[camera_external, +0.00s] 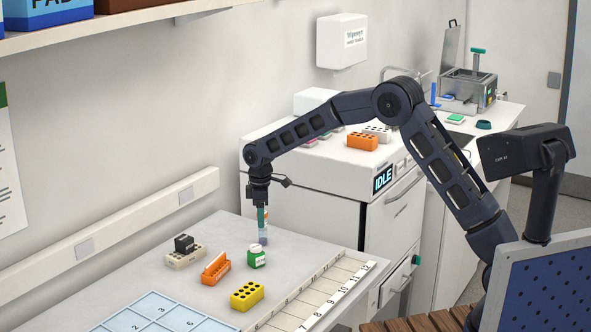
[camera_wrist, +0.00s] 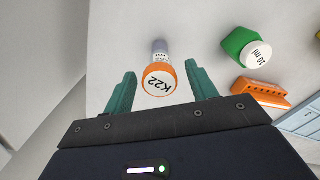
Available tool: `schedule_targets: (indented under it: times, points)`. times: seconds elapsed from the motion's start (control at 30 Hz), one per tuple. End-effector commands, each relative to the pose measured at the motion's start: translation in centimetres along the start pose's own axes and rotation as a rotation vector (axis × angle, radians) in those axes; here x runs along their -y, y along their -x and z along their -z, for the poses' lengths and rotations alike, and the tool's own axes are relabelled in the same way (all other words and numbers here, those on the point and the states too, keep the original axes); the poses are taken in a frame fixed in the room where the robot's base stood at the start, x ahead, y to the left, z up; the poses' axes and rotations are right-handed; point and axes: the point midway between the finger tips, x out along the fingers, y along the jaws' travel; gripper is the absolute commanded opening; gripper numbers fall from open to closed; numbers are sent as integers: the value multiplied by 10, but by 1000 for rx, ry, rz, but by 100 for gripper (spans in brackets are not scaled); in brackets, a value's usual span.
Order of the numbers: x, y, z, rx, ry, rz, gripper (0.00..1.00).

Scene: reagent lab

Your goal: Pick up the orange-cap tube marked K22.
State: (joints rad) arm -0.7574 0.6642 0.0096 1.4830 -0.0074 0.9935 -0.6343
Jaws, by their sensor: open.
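The orange-cap tube (camera_wrist: 160,79) stands upright on the bench, with K22 readable on its cap in the wrist view. Its pale lower body (camera_external: 263,236) shows below my gripper in the external view. My gripper (camera_external: 262,212) points straight down over the tube, its green fingers around the cap's level. In the wrist view my gripper (camera_wrist: 161,70) is open, with one finger on each side of the cap and gaps visible on both sides. Part of the cap is hidden by a finger in the external view.
A green bottle with a white cap (camera_external: 257,257) stands close by the tube; its cap reads 10 ml in the wrist view. An orange rack (camera_external: 216,268), a beige rack with a black block (camera_external: 185,254) and a yellow block (camera_external: 247,295) stand nearer. The wall is behind.

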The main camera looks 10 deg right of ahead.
Motion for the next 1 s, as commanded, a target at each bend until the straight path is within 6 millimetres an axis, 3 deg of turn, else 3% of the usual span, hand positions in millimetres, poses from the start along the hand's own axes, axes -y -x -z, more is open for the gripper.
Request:
schedule_targets:
  times: [0.23,0.5,0.73,1.0]
  points:
    - [1,-33,-3,2,-1,2,57]
    - [0,-36,-3,0,-1,1,57]
    - [0,-36,-3,0,-1,1,12]
    - [0,-35,-3,0,0,1,9]
